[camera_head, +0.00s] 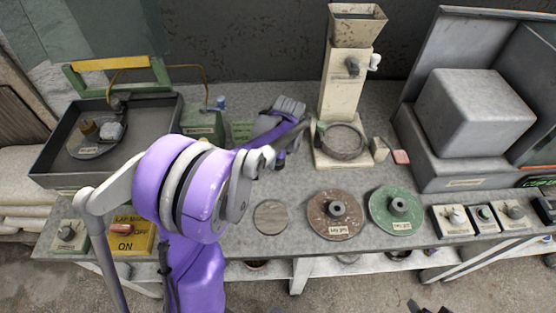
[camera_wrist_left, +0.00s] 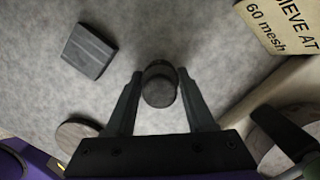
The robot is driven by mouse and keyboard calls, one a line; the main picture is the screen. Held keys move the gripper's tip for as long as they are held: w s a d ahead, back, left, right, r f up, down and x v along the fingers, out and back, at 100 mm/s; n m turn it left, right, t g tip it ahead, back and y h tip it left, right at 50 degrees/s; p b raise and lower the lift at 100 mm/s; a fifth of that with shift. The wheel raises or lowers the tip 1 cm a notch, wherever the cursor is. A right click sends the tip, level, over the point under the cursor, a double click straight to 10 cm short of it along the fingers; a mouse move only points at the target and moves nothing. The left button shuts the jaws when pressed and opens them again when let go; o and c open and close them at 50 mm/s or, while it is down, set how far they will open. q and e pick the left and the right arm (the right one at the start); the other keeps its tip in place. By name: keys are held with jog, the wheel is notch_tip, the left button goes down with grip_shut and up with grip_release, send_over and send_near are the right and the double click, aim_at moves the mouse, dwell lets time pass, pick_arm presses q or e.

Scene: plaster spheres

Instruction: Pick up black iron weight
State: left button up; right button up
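The black iron weight (camera_wrist_left: 159,85) appears in the left wrist view as a short dark cylinder standing on the grey bench top. My left gripper (camera_wrist_left: 160,76) is open and points down, with one black finger on each side of the weight. A narrow gap shows between the weight and each finger. In the head view my purple left arm reaches over the bench, and its links hide most of the gripper and the weight. Small dark tips, possibly of my right gripper (camera_head: 428,308), show at the bottom edge of the head view.
A dark grey block (camera_wrist_left: 88,50) lies near the weight. A round disc (camera_head: 270,217) and red (camera_head: 335,214) and green (camera_head: 396,210) wheels lie toward the front. The cream hopper tower (camera_head: 345,90) stands behind; a dark tray (camera_head: 60,150) is at left.

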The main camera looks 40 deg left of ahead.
pick_arm(q)
grip_shut()
